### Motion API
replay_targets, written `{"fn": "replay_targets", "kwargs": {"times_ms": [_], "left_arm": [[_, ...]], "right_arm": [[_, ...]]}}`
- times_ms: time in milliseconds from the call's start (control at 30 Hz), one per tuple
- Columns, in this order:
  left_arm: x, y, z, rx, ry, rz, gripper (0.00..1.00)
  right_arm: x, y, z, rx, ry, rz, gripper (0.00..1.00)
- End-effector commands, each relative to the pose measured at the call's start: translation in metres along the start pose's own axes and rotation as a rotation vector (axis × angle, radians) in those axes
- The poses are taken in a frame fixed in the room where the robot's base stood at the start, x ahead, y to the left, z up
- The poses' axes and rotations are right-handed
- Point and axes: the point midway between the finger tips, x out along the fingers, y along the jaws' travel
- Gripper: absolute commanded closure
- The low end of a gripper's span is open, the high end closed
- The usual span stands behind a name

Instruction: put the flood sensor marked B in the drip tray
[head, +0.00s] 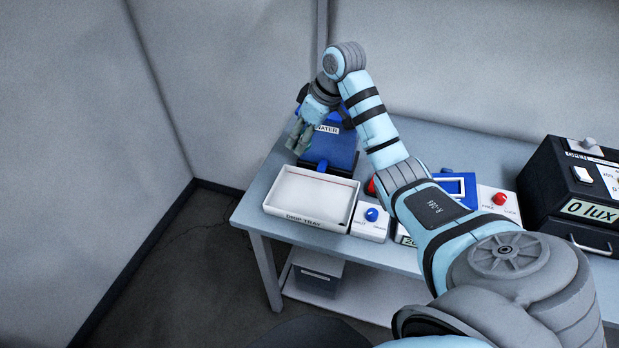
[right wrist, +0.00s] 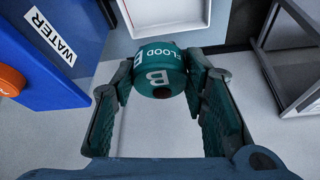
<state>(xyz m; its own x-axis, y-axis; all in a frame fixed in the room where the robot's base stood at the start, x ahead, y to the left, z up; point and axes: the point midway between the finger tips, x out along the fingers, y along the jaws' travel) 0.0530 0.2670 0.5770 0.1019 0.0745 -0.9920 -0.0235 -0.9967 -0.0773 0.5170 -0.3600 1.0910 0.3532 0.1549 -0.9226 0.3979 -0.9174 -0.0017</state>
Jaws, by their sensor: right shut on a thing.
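My right gripper (right wrist: 160,78) is shut on the flood sensor marked B (right wrist: 158,56), a dark teal round body with "FLOOD" and "B" in white, in the right wrist view. In the head view the right gripper (head: 298,146) hangs at the table's far left, beside the blue WATER box and behind the drip tray; the sensor is hard to tell from the fingers there. The white drip tray (head: 285,207) stands at the table's front left, and its inside looks empty. Its edge shows at the top of the right wrist view (right wrist: 168,22). My left gripper is not in view.
The blue WATER box (head: 341,147) stands behind the tray. A white box with a blue knob (head: 370,220) sits at the tray's right. Further right are a red-button box (head: 499,207) and a black lux box (head: 549,177). A grey bin (head: 318,273) is on the lower shelf.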

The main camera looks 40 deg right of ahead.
Motion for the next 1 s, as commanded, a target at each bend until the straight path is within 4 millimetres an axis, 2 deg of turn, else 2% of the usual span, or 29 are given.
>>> {"fn": "replay_targets", "kwargs": {"times_ms": [300,400,700,967,1000], "left_arm": [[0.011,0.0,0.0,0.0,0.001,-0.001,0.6],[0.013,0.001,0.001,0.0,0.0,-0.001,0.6],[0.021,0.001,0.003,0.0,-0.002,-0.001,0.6],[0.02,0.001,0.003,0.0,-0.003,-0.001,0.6],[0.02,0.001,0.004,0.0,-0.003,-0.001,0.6]], "right_arm": [[0.108,-0.002,0.046,0.0,-0.007,-0.003,0.89],[0.129,-0.002,0.054,-0.001,-0.005,-0.002,0.89],[0.175,-0.002,0.073,-0.001,-0.004,-0.001,0.89],[0.176,-0.002,0.073,-0.002,-0.003,0.0,0.89],[0.176,-0.002,0.073,-0.002,-0.003,0.0,0.58]]}}
